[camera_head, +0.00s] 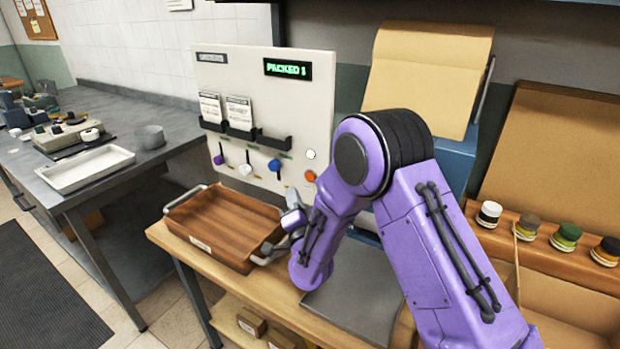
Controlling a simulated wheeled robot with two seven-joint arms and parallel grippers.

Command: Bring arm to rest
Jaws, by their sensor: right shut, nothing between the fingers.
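My right arm, purple with black joints, reaches in from the lower right and bends at a high elbow. The grey part of my right gripper (292,216) shows just beyond the right edge of a brown wooden tray (219,257). The gripper is shut and empty, and my own arm hides part of it. I cannot tell whether it touches the tray. The tray has metal handles at both ends and lies on a wooden bench (170,237). My left gripper is not in view.
A white panel (228,72) with a lit "PACKED" display (287,69), cards and hanging scoops stands behind the tray. A dark mat (352,302) lies beneath my arm. Several lidded jars (489,214) line a shelf at right. A metal table (95,197) holds a white tray (87,169).

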